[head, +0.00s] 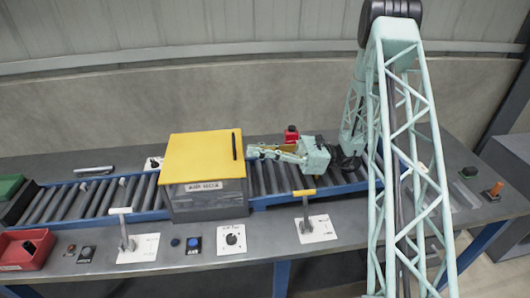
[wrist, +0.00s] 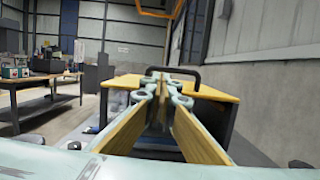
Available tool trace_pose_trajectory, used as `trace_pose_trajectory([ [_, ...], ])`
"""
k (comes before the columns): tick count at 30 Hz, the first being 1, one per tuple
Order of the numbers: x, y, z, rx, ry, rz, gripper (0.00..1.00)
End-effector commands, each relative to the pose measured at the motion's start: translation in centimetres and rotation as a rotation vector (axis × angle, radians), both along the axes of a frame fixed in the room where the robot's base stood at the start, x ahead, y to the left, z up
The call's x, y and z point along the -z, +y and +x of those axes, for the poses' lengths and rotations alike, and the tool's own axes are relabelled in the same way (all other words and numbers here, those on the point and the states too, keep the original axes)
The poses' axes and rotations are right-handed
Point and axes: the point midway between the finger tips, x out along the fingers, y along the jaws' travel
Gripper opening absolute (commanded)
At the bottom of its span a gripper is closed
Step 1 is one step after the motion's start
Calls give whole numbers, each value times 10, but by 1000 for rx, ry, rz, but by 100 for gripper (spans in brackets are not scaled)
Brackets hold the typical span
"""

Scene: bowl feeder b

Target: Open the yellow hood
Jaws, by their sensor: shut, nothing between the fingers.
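The yellow hood (head: 198,158) lies flat and shut on top of a dark grey box (head: 207,207) with a white label, astride the roller conveyor. Its black bar handle (head: 234,146) runs along the lid's right edge. My gripper (head: 252,152) is just to the right of the handle, pointing left at it. In the wrist view, the gripper's fingertips (wrist: 161,76) are together with nothing between them. The black handle (wrist: 190,71) spans behind them on the yellow hood (wrist: 212,91). I cannot tell whether the fingertips touch the handle.
The roller conveyor (head: 95,196) runs left and right of the box. In front stand a white-handled lever (head: 125,232), a yellow-handled lever (head: 304,208), a blue button (head: 193,243) and a dial (head: 231,238). A red bin (head: 25,248) is at far left. A red object (head: 291,133) is behind my gripper.

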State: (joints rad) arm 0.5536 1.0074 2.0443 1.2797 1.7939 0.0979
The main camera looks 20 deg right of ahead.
Motion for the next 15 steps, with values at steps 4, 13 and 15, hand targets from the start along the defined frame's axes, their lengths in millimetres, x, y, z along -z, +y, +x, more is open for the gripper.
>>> trace_pose_trajectory([
  [4, -3, 15, 3, -1, 0, 0, 0],
  [13, -6, 30, 7, 0, -1, 0, 0],
  [15, -6, 31, 7, 0, -1, 0, 0],
])
